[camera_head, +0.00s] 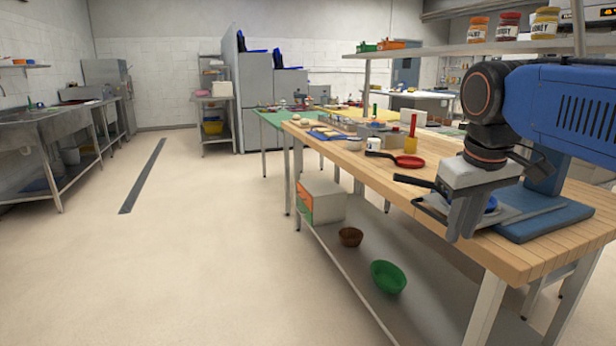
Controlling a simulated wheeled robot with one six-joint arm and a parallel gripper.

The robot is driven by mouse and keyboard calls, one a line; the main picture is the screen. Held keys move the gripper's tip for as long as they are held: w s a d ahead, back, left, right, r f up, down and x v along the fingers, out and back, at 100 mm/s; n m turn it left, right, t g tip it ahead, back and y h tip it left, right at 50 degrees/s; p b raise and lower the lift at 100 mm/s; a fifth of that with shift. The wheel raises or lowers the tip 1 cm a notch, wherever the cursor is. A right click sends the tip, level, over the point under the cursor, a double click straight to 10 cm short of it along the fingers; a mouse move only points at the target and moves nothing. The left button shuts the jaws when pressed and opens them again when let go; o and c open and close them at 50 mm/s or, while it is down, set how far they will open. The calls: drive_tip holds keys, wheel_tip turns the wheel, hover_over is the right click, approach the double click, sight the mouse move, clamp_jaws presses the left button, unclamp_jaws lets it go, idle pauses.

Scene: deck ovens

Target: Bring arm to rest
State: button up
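My gripper (462,232) hangs at the right of the head view, fingers pointing down in front of the near edge of the wooden worktable (540,250). Dark wrist joints and a blue arm link lead up from it to the right edge. The two grey fingers look close together, and the gap between them does not show clearly. I see nothing held between them. The gripper hides part of the tabletop and some items behind it.
A red pan (409,161) lies on the worktable left of my gripper. A green bowl (388,277) and a brown bowl (350,237) stand on the lower shelf (352,277). Jars (508,26) stand on the upper shelf. The floor (190,260) at left is clear.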

drive_tip(key=s+f+m+t, duration=0.1)
drive_tip(key=s+f, duration=0.5)
drive_tip(key=f, duration=0.4)
drive_tip(key=s+f+m+t, duration=0.1)
drive_tip(key=s+f, duration=0.5)
drive_tip(key=f, duration=0.4)
drive_tip(key=shift+d+y, duration=0.3)
drive_tip(key=shift+y, duration=0.1)
